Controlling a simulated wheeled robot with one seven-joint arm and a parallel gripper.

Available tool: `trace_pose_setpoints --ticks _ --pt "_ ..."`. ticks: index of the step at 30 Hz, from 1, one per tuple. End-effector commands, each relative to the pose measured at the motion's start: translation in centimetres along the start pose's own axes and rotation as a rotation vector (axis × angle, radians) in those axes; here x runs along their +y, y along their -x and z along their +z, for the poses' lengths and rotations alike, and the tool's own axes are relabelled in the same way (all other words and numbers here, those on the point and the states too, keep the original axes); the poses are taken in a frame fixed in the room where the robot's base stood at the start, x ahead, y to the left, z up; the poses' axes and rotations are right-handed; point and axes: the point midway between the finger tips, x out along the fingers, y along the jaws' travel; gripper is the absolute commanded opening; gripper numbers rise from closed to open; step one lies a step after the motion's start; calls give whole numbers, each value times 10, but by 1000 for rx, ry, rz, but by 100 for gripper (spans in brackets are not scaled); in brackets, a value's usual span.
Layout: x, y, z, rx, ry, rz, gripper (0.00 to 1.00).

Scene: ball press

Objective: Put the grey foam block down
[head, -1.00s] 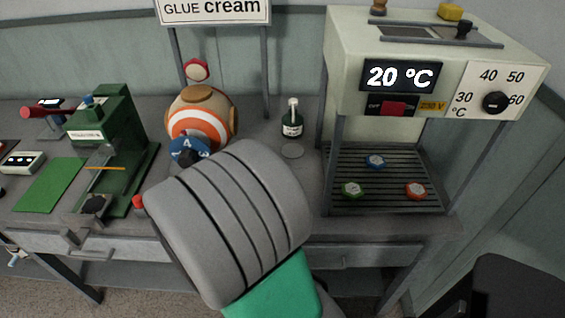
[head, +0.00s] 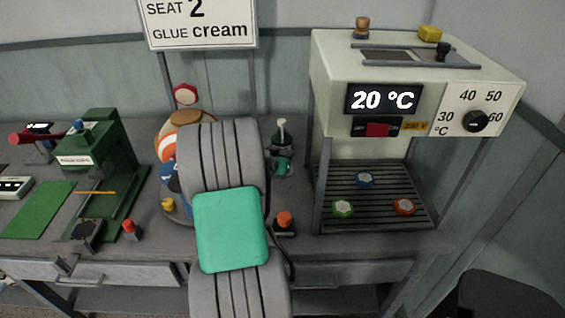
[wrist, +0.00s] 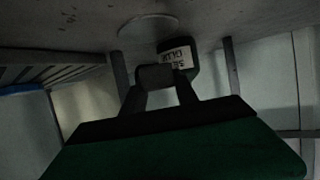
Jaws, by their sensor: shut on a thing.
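In the wrist view the grey foam block (wrist: 155,76) is a small dark block between the two fingers of my gripper (wrist: 160,90). My gripper is shut on it. The bottle with a white glue label (wrist: 178,55) is right behind the block, and a pale round disc (wrist: 148,26) lies on the tabletop near them. I cannot tell whether the block touches the table. In the head view the bottle (head: 281,133) stands at the back of the bench; my arm hides the block there, and a teal edge of my gripper shows just below the bottle.
The heating press (head: 420,85) stands right, with three coloured pucks on its slatted shelf (head: 385,215). A round striped figure (head: 170,145) is left of my arm. A green press (head: 95,170) and green mat (head: 38,210) are further left. An orange-topped object (head: 284,222) sits near the front edge.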

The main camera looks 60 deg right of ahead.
Motion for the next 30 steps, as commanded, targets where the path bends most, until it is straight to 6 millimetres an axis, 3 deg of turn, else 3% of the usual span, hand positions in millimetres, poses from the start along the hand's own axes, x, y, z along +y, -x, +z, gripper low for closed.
trace_pose_setpoints --ticks 9,18,19,27,30 --pt "-1 -16 38 3 -1 -1 0" --pt "-1 -18 42 4 -3 -1 0" --pt "-1 -18 42 5 -4 -1 36" --pt "-1 -17 41 4 -3 -1 57" --pt "-1 -17 41 4 -3 -1 57"
